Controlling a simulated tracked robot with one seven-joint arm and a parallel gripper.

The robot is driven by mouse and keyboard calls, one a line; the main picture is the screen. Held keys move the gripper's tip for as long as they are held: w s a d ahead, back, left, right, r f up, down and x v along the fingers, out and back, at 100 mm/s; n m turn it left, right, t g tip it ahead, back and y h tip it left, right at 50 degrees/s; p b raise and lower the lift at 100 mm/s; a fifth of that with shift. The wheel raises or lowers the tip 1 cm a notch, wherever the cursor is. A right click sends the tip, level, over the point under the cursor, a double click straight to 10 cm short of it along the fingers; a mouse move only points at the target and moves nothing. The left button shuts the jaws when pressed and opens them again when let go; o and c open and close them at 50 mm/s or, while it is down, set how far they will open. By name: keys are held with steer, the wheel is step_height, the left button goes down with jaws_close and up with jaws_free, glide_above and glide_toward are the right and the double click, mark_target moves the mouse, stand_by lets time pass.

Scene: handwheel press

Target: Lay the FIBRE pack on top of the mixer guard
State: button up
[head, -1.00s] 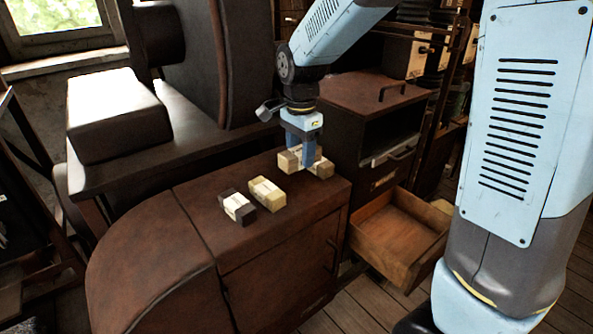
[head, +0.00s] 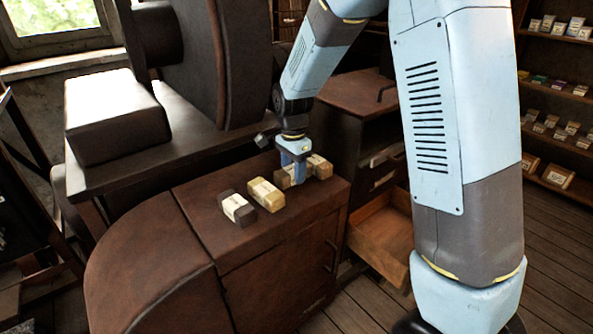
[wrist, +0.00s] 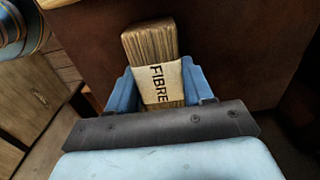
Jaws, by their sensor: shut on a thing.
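The FIBRE pack (wrist: 150,45), a tan ribbed block with a pale band lettered FIBRE, is between my gripper's blue fingers in the wrist view. In the head view the pack (head: 321,168) sticks out on both sides of the fingers. My gripper (head: 297,178) is shut on it, pointing down over the far right end of a brown housing top (head: 215,240). This housing, with its rounded left end, looks like the mixer guard, but no label shows. The pack is at or just above the top; I cannot tell whether it touches. The fingers hide its middle.
A yellow pack (head: 266,195) and a dark pack (head: 238,208), both with pale bands, lie on the same top, left of my gripper. An open wooden drawer (head: 380,240) is to the right, partly behind my arm. The top's front left is clear.

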mark_target(293, 168)
steer(key=shift+f, duration=0.2)
steer(key=o, duration=1.1)
steer(key=shift+c, duration=0.2)
steer(key=shift+r, duration=0.15)
step_height(293, 168, up, 12)
steer(key=s+d+r+n+t, duration=0.2)
steer(key=s+d+r+n, duration=0.3)
steer(key=s+d+r, duration=0.5)
steer(key=s+d+n+t, duration=0.1)
steer(key=s+d+n, duration=0.2)
steer(key=s, duration=0.5)
steer(key=s+d+n+t, duration=0.2)
steer(key=s+d+n, duration=0.1)
steer(key=s+d, duration=0.3)
steer(key=shift+s+d+f+t, duration=0.2)
steer(key=shift+s+t, duration=0.1)
steer(key=shift+s, duration=0.65)
